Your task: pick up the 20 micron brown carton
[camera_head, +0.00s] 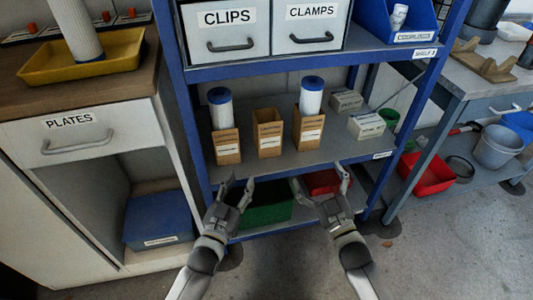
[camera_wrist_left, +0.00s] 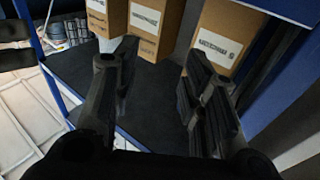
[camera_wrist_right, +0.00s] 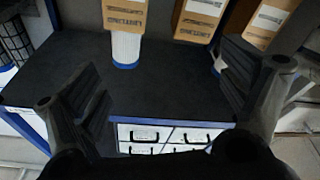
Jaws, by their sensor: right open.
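Three brown cartons stand in a row on the middle shelf in the head view: left (camera_head: 227,147), middle (camera_head: 268,138) and right (camera_head: 307,130). Their white labels are too small to read, so I cannot tell which is the 20 micron one. They also show at the top of the left wrist view (camera_wrist_left: 228,38) and right wrist view (camera_wrist_right: 198,20). My left gripper (camera_head: 237,184) is open and empty, in front of the shelf edge below the left and middle cartons. My right gripper (camera_head: 319,178) is open and empty, in front of the edge below the right carton.
White blue-capped filters rise at the left (camera_head: 221,108) and right (camera_head: 311,97) cartons. Small pale boxes (camera_head: 366,125) sit right on the shelf (camera_head: 350,155). Drawers (camera_head: 226,30) are above. A green bin (camera_head: 266,214) and a red bin (camera_head: 322,181) are below.

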